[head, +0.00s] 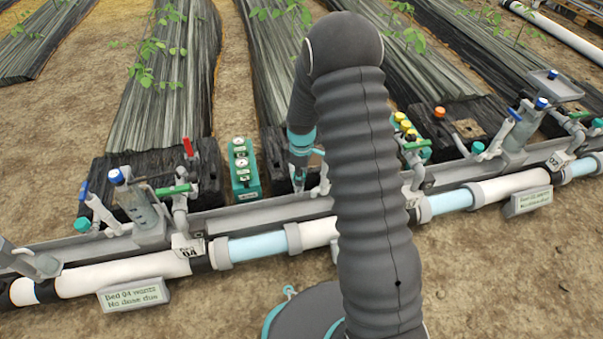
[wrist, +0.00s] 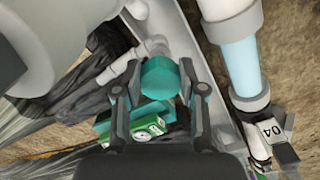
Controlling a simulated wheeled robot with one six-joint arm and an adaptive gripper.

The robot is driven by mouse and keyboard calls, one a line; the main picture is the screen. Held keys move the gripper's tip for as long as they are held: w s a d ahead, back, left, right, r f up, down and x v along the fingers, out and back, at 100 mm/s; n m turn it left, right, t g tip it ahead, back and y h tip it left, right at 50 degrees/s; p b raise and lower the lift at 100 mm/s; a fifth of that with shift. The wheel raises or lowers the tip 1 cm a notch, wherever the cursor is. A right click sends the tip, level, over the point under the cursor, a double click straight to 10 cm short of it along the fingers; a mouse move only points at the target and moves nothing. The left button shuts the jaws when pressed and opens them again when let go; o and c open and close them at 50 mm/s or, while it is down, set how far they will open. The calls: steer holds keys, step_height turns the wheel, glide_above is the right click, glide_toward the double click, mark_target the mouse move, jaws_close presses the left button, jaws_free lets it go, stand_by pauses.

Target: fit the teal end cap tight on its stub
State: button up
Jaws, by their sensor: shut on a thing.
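The teal end cap (wrist: 160,80) is between the two fingers of my gripper (wrist: 160,66) in the wrist view. The fingers are shut on its sides. A pale grey pipe piece (wrist: 122,72) lies just left of the cap and runs toward it. I cannot tell whether it is the stub, or whether the cap is seated on it. In the head view my gripper (head: 299,182) points down at the grey channel, beside the pipework. My arm hides part of that spot, and the cap cannot be made out there.
A teal box with dials (head: 243,170) stands close left of my gripper. The white and clear main pipe (head: 262,245) runs along the front. Other stands line the channel; bare soil lies in front.

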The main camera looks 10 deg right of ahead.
steer(key=shift+d+f, duration=0.1)
steer(key=shift+f, duration=1.1)
stand_by(1.0)
steer(key=o, duration=0.6)
steer(key=shift+f, duration=0.35)
stand_by(0.4)
steer(key=c, duration=0.5)
steer(key=m, duration=0.3)
steer(key=shift+f, duration=0.1)
steer(key=shift+c, duration=0.2)
